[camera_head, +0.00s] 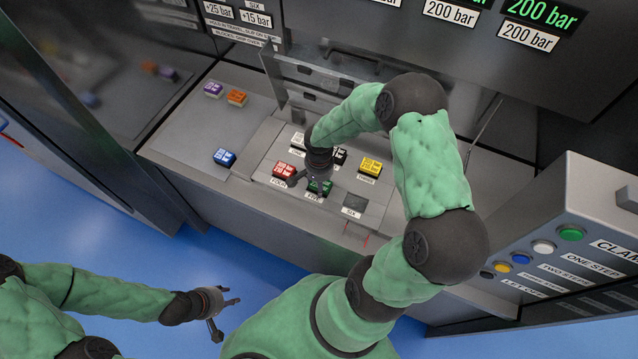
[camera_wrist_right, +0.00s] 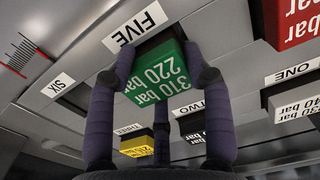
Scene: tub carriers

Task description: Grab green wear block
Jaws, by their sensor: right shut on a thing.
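The green wear block (camera_head: 320,187) is at the place labelled FIVE on the grey slotted panel (camera_head: 262,160). In the right wrist view the block (camera_wrist_right: 160,76) reads "310 220 bar", between the dark fingers of my right gripper (camera_wrist_right: 163,82). My right gripper (camera_head: 308,184) comes down from above and is shut on the block. I cannot tell whether the block still sits in its slot or is slightly raised. My left gripper (camera_head: 232,305) is over the blue floor at the lower left, fingers apart and empty.
Red (camera_head: 284,170), white (camera_head: 298,140), black (camera_head: 341,156) and yellow (camera_head: 370,166) blocks sit close around. The SIX slot (camera_head: 354,203) looks empty. Blue (camera_head: 224,157), purple (camera_head: 213,89) and orange (camera_head: 236,98) blocks lie left. A button box (camera_head: 590,205) stands right.

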